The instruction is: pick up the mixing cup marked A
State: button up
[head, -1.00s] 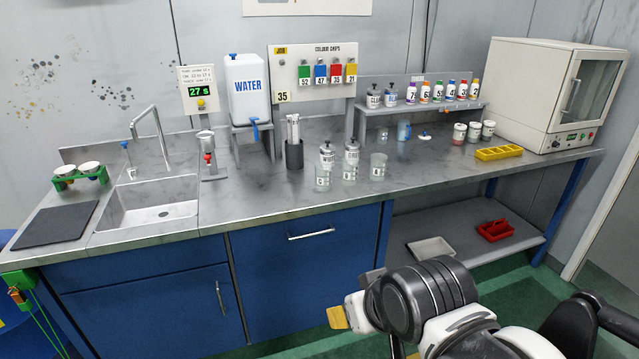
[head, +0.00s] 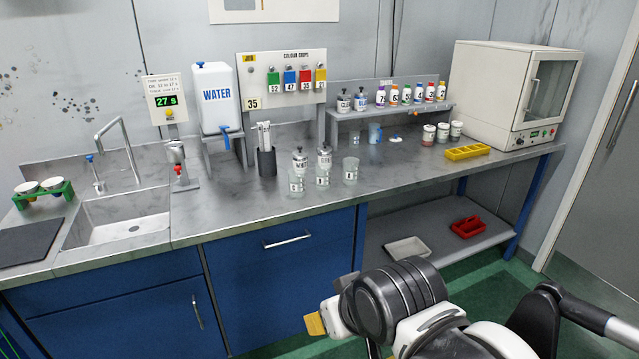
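Three clear mixing cups stand in a row near the front of the steel worktop: a left cup (head: 297,184), a middle cup (head: 322,178) and a right cup (head: 351,171). Each has a small white label with a dark mark, too small for me to tell surely which is A. Two grey-capped bottles (head: 300,160) stand close behind the left and middle cups. My gripper (head: 316,323) is low in front of the bench, well below and apart from the cups. Only a yellow-tipped part of it shows, so its opening is hidden.
A dark holder of tools (head: 266,160) stands left of the cups, near the water tank (head: 216,97). A yellow tray (head: 467,152) and an oven (head: 513,95) are at the right. The worktop (head: 400,171) right of the cups is clear.

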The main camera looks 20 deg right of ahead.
aim_at(350, 170)
jog(key=i+j, duration=0.25)
jog(key=i, duration=0.3)
jog(key=i+j+z, duration=0.15)
jog(key=i, duration=0.35)
jog(key=j, duration=0.1)
